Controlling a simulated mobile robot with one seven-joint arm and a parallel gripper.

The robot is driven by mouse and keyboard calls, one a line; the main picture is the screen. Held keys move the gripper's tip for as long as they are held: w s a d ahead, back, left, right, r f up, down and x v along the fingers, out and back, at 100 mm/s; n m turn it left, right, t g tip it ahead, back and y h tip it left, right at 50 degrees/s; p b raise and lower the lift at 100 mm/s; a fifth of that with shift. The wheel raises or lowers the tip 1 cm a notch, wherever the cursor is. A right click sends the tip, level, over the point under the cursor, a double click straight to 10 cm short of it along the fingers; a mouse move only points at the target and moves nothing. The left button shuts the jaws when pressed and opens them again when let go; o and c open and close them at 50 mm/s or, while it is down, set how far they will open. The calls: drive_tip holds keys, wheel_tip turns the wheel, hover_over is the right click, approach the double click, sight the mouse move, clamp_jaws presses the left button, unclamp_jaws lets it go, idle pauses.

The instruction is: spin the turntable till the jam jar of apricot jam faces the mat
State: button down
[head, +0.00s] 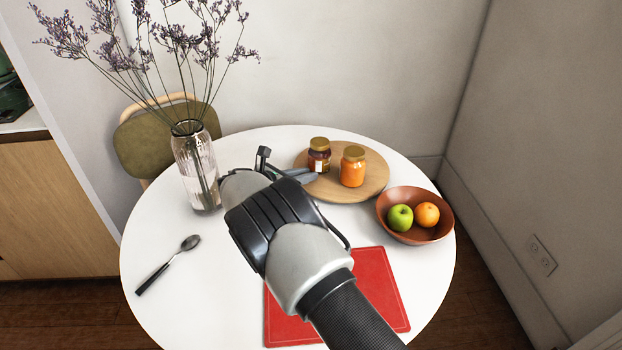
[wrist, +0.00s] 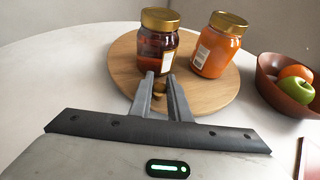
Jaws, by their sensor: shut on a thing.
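The round wooden turntable (head: 365,192) lies at the back right of the white table. The apricot jam jar (head: 353,171), orange with a gold lid, stands on its right part; in the wrist view (wrist: 218,52) a pale label shows on its left side. A dark jam jar (head: 319,161) with a gold lid stands left of it. The red mat (head: 384,285) lies at the table's front, partly hidden by my arm. My gripper (wrist: 162,84) is at the turntable's near-left edge, its fingers shut on a small brown knob (wrist: 159,88) in front of the dark jar.
A brown bowl (head: 419,237) with an apple and an orange stands close to the turntable's right. A glass vase (head: 195,170) of dried flowers stands at the left. A spoon (head: 168,263) lies at front left, with bare table around it.

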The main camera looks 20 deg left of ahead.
drive_tip(key=shift+w+a+m+h+b, duration=0.25)
drive_tip(key=shift+a+m+h+b, duration=0.15)
drive_tip(key=shift+b, duration=0.15)
drive_tip(key=c, duration=1.7)
unclamp_jaws()
drive_tip(key=shift+o, duration=0.2)
drive_tip(key=shift+a+r, duration=0.1)
drive_tip(key=p+v, duration=0.2)
drive_tip(key=v, duration=1.5)
drive_tip(key=shift+a+r, duration=0.1)
drive_tip(key=shift+a, duration=0.05)
